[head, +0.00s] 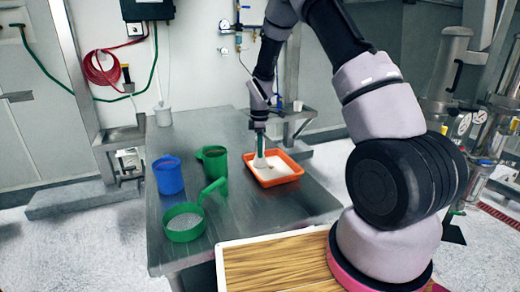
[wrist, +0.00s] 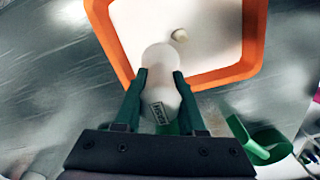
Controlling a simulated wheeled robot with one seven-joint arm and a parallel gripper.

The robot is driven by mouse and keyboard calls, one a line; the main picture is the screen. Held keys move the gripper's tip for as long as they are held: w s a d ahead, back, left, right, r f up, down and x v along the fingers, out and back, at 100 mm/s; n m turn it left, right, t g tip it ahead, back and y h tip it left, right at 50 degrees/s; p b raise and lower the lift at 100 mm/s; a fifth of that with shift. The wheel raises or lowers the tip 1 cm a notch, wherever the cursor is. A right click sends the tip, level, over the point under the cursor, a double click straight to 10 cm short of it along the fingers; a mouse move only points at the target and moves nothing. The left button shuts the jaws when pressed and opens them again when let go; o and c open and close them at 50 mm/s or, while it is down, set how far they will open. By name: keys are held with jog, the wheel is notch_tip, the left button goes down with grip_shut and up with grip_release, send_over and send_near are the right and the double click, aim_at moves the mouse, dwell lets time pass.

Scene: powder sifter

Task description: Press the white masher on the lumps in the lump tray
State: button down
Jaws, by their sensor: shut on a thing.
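The white masher (wrist: 160,75) is held between the green fingers of my gripper (wrist: 158,85) in the wrist view. In the head view the masher (head: 260,161) hangs below my gripper (head: 259,140), at the left side of the lump tray. The lump tray (head: 271,183) is orange with a white bottom; its rim also shows in the wrist view (wrist: 252,40). One pale lump (wrist: 180,35) lies on the tray bottom beyond the masher. Whether the masher's lower end touches the tray bottom or a lump, I cannot tell.
A blue container (head: 168,178), a green mug (head: 213,162) and a green sieve with a handle (head: 184,224) stand left of the tray on the metal table (head: 240,228). The table in front of the tray is clear. A wooden-topped surface (head: 275,265) is nearest me.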

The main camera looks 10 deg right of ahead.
jog(key=shift+r, duration=3.8)
jog(key=shift+s+d+f, duration=0.5)
jog(key=shift+d+f, duration=0.15)
jog(key=shift+f, duration=0.45)
jog(key=shift+s+d+f, duration=0.5)
jog(key=shift+d+f, duration=0.1)
jog(key=shift+f, duration=0.45)
jog(key=shift+s+d+f, duration=0.5)
jog(key=shift+d+f, duration=0.15)
jog(key=shift+f, duration=0.45)
jog(key=shift+f, duration=0.55)
jog(key=shift+r, duration=0.1)
notch_tip(320, 180, up, 7)
jog(key=shift+r, duration=0.15)
jog(key=shift+f, duration=3.2)
